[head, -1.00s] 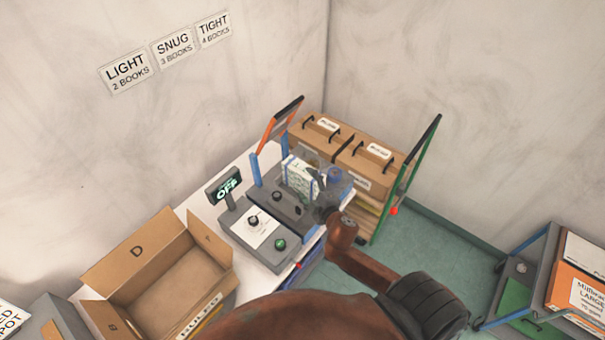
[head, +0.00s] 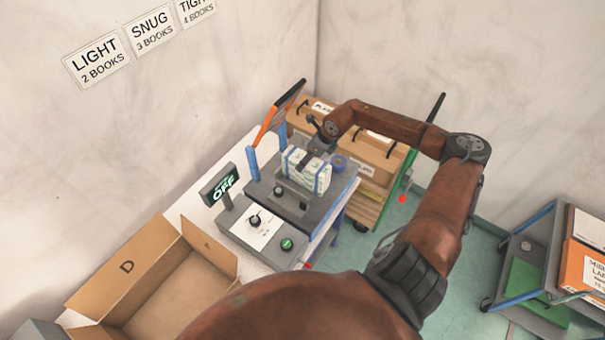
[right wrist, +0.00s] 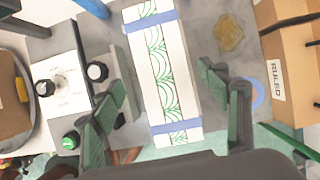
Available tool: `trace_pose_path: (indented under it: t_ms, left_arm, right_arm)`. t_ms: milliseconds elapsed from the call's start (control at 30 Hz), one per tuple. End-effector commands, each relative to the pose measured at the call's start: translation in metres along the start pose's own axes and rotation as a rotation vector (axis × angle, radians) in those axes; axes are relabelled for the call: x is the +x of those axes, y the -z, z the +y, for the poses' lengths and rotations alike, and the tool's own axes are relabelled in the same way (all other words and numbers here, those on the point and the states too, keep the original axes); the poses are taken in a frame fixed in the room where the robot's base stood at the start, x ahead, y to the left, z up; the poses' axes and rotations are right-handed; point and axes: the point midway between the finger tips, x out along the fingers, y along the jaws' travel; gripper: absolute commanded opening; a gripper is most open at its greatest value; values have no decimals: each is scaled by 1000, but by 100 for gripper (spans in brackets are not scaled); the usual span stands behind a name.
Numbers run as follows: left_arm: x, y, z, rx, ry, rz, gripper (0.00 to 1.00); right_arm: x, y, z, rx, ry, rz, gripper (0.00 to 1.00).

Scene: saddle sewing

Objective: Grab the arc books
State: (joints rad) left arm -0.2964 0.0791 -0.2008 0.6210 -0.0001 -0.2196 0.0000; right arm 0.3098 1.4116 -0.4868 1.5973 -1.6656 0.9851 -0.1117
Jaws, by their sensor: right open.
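The arc books (head: 308,170) are a white bundle with green arc patterns and blue bands, standing on the grey machine bed in the head view. They also show in the right wrist view (right wrist: 163,75), lying between the two fingers. My right gripper (head: 312,150) is above the books in the head view, its fingers partly hidden by its own body. In the right wrist view my right gripper (right wrist: 160,80) is open, with a finger on each side of the bundle and gaps visible. My left gripper is not in view.
A grey control box (head: 262,228) with knobs and an OFF display (head: 219,187) sit left of the bed. An open cardboard box (head: 140,262) is at lower left. Brown cases (head: 372,155) stand behind. A blue tape roll (head: 339,162) lies right of the books.

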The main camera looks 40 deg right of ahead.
Motion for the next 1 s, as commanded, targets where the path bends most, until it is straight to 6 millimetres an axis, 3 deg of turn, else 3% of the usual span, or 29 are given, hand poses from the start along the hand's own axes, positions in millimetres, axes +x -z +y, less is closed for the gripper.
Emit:
trace_pose_path:
  t_ms: [67, 233, 800, 1000]
  left_arm:
    - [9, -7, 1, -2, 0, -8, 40]
    - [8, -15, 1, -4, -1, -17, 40]
    - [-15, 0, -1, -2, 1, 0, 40]
    - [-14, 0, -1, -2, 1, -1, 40]
  right_arm:
    - [7, 7, -4, 0, 8, 7, 69]
    - [16, 8, -5, 2, 9, 10, 69]
    - [81, -2, -3, -1, 6, 9, 69]
    - [86, -1, -4, -2, 8, 9, 69]
